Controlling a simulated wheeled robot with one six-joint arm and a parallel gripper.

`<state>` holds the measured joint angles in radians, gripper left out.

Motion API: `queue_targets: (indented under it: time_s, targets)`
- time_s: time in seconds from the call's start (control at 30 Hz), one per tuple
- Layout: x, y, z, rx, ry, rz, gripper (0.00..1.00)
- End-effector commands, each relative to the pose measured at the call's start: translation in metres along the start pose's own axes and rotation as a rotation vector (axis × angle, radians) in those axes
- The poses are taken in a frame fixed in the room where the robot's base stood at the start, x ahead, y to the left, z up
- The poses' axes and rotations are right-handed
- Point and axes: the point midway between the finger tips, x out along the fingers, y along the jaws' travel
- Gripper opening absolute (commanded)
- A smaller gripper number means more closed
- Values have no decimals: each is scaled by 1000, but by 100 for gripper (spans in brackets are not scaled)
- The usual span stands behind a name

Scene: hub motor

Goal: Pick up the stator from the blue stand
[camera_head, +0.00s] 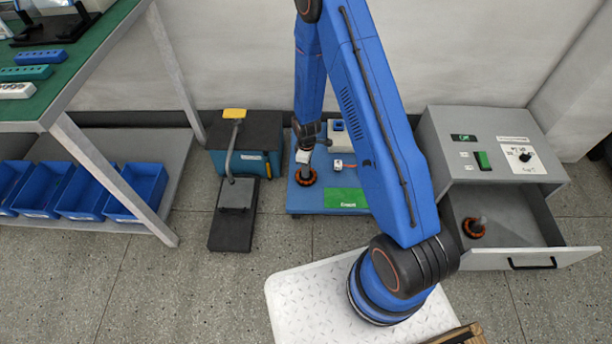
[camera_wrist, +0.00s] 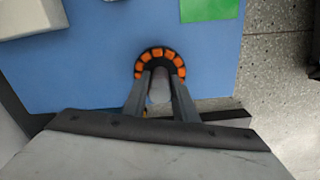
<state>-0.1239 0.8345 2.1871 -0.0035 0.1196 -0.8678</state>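The stator (camera_head: 306,178), a dark ring with orange coils around its edge, sits on the left part of the blue stand (camera_head: 325,202). In the wrist view the stator (camera_wrist: 161,57) shows just beyond my fingertips, on the blue surface (camera_wrist: 95,75). My gripper (camera_head: 304,160) is directly over it, pointing down. In the wrist view the two fingers of my gripper (camera_wrist: 160,80) lie on either side of a pale upright post at the stator's middle. I cannot tell whether they touch it. The fingers hide the near part of the ring.
A grey box (camera_head: 463,135) with an open drawer (camera_head: 520,232) stands at right; a similar orange-and-black part (camera_head: 474,227) lies in the drawer. A black press-like device (camera_head: 234,200) stands left of the stand. A table with blue bins (camera_head: 138,192) is at far left.

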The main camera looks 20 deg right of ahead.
Motion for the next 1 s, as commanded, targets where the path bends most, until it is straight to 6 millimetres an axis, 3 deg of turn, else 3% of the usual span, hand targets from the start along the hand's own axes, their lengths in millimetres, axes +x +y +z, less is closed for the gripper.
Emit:
queue_targets:
  time_s: [0.03, 0.1, 1.0]
  targets:
    - [0, 0, 0, 0, 0, 0, 13]
    - [0, 0, 0, 0, 0, 0, 0]
    - [0, 0, 0, 0, 0, 0, 0]
